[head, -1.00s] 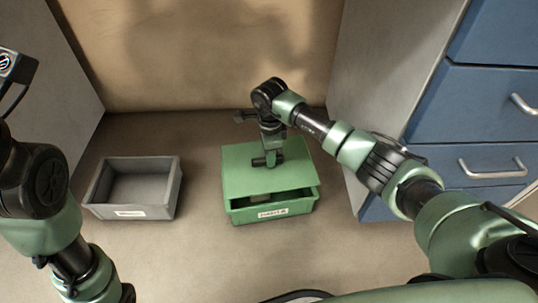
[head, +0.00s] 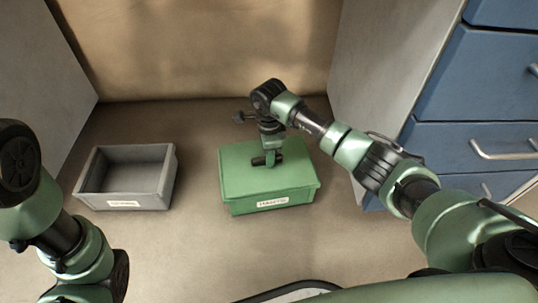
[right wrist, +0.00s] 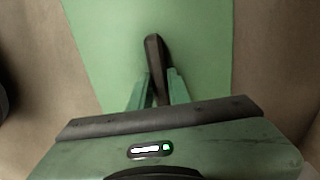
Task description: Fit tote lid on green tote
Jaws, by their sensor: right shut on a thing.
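The green tote (head: 271,203) stands on the bench with a white label on its front. The green tote lid (head: 240,180) lies over its top and covers the opening, with its front edge level along the tote's front rim. My right gripper (head: 270,160) is above the middle of the lid, shut on the lid's dark handle. The right wrist view shows the two green fingers on either side of the dark handle (right wrist: 154,58), with the lid's flat surface (right wrist: 205,50) beneath. My left arm shows at the left edge, but its gripper is out of view.
An open, empty grey tote (head: 125,202) with a white label stands to the left on the bench. A blue drawer cabinet (head: 470,100) with metal handles is at the right. Bare bench lies between the totes and in front of them.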

